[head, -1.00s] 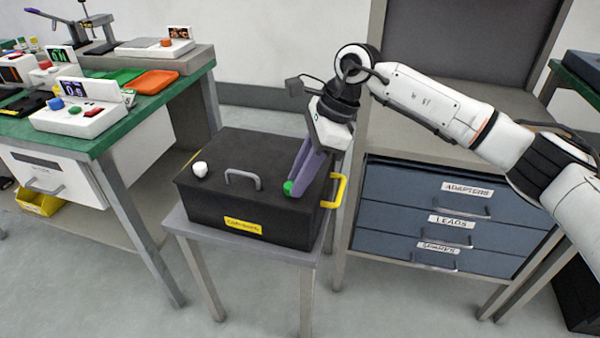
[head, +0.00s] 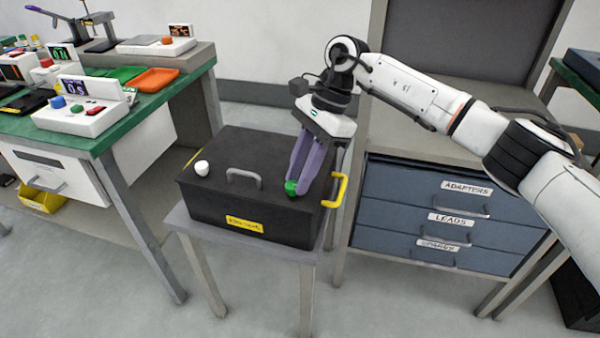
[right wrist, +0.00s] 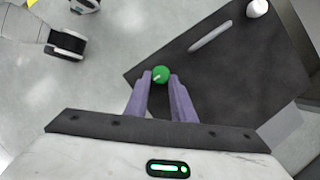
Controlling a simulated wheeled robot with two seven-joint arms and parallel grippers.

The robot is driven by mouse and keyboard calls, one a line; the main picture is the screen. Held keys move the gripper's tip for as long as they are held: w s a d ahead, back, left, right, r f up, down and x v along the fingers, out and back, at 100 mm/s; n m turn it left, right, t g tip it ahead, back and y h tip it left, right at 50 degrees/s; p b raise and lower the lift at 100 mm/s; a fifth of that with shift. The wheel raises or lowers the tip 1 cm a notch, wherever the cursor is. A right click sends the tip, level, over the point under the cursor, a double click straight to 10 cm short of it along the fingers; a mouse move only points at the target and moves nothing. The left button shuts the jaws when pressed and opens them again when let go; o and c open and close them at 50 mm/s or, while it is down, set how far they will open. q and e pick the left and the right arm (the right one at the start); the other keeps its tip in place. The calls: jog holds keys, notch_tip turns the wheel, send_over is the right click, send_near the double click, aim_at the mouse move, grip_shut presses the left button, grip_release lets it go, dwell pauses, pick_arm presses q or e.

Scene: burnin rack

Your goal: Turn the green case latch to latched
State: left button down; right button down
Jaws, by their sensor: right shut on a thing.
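The green case latch (head: 291,187) is a small round knob on the lid of the black case (head: 205,208), near its front right corner. My right gripper (head: 297,186) reaches down from above with its purple fingers shut on the green latch. The right wrist view shows the green latch (right wrist: 160,73) between the fingertips, with a pale mark on its top. Whether the latch stands at latched cannot be read. My left gripper is not in view.
The case stands on a small grey table (head: 185,222). Its lid bears a white knob (head: 201,168) and a grey handle (head: 243,176); a yellow handle (head: 342,190) is on the right side. A blue drawer cabinet (head: 385,213) stands right, a green-topped bench (head: 140,112) left.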

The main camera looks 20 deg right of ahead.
jog(key=shift+s, duration=0.1)
jog(key=c, duration=1.5)
grip_release()
pick_arm(q)
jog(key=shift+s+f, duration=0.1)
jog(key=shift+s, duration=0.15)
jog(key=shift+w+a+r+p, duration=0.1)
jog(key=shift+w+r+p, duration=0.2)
jog(key=shift+p, duration=0.35)
pick_arm(e)
jog(key=v, duration=1)
jog(key=shift+r, duration=0.2)
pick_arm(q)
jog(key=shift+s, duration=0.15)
pick_arm(e)
jog(key=shift+f, duration=0.1)
